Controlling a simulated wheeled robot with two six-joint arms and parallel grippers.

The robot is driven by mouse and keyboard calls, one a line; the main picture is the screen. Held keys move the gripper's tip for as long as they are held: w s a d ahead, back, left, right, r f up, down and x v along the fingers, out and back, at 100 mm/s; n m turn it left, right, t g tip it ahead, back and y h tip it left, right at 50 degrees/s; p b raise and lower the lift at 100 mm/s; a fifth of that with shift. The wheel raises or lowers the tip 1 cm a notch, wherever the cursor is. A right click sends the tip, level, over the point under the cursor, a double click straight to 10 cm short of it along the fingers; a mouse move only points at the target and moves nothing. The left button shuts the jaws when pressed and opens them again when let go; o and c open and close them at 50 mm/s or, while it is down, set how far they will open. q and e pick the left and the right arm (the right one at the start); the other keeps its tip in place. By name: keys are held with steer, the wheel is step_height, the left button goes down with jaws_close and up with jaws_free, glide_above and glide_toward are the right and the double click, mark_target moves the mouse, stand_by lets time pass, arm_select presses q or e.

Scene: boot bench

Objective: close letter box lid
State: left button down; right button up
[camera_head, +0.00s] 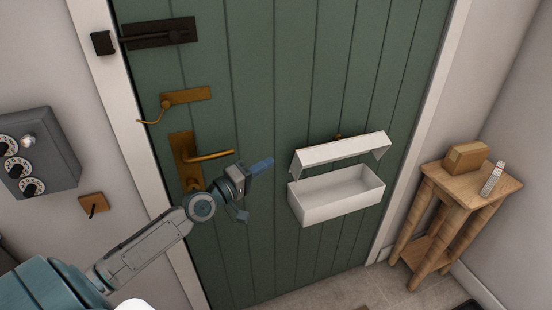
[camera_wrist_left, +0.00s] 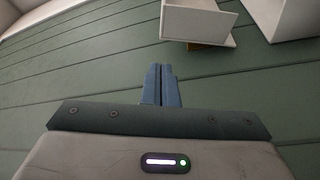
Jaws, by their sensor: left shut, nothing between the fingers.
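The white letter box (camera_head: 337,195) is mounted low on the green door, open at the top with its empty-looking inside showing. Its white lid (camera_head: 342,149) is raised above the box, apart from its rim. In the left wrist view the lid (camera_wrist_left: 198,22) shows at the top, and part of the box (camera_wrist_left: 285,15) is at the top right corner. My left gripper (camera_head: 270,163) is to the left of the lid, apart from it, with blue fingers. In the left wrist view its fingers (camera_wrist_left: 161,85) are together and empty. My right gripper is not in view.
The green door (camera_head: 285,60) carries a dark bolt (camera_head: 160,33), a brass latch (camera_head: 187,96) and a brass lever handle (camera_head: 208,156), close to my left arm. A wooden stool (camera_head: 470,185) with a small box (camera_head: 466,157) stands at right.

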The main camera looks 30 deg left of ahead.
arm_select(q)
steer(key=p+x, duration=0.1)
steer(key=x, duration=0.8)
steer(key=shift+w, duration=0.1)
